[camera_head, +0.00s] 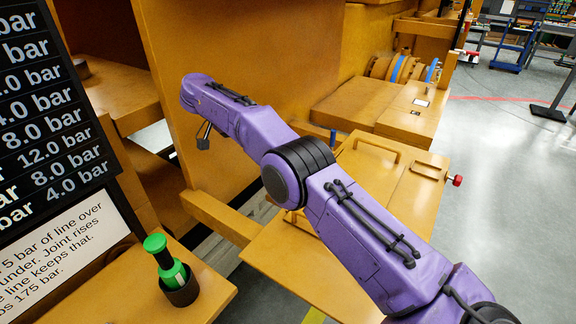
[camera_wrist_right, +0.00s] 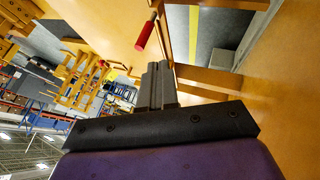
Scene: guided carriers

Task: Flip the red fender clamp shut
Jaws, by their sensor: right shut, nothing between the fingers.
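In the right wrist view a red cylindrical handle (camera_wrist_right: 145,36) on a thin dark rod shows just beyond the fingertips of my right gripper (camera_wrist_right: 158,66). It looks like part of the red clamp; whether the clamp stands open or shut I cannot tell. The dark fingers are pressed together and empty, and a gap to the handle seems to remain. In the head view my purple right arm reaches across to the upper left, and this handle cannot be made out. A small red knob (camera_head: 455,180) sits at the right edge of an orange panel. My left gripper is not in view.
An orange frame and wall (camera_head: 250,50) stand close behind my right arm. A green-topped bottle in a dark cup (camera_head: 181,289) stands on an orange ledge at lower left, below a pressure sign (camera_head: 50,110). The grey floor (camera_head: 500,230) at right is clear.

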